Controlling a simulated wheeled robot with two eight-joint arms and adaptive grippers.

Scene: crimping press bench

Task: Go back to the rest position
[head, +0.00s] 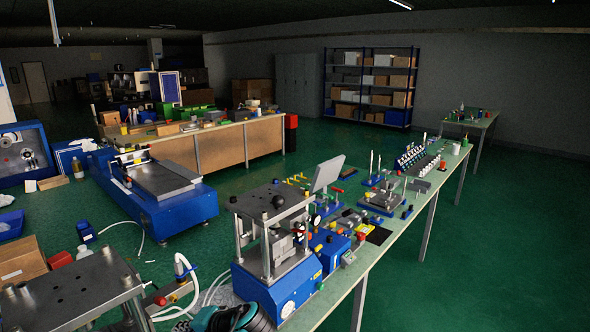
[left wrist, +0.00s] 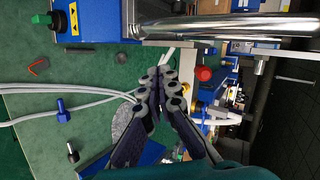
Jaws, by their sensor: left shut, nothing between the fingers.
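My left gripper (left wrist: 160,88) shows in the left wrist view with its dark, grey-knuckled fingers together and nothing between them. Beyond the fingers are the pale green bench top, white hoses and a press with a blue body and a steel column. In the head view a teal and black part of my arm shows at the bottom edge, in front of the blue-based crimping press (head: 283,297). No fingertips show there. My right gripper is in neither view.
A long bench (head: 392,232) with fixtures runs to the back right. Another steel-topped press (head: 68,290) stands at the lower left. White hoses (left wrist: 85,88) lie near my left fingers, and a steel column (left wrist: 230,22) crosses above. Green floor is open to the right.

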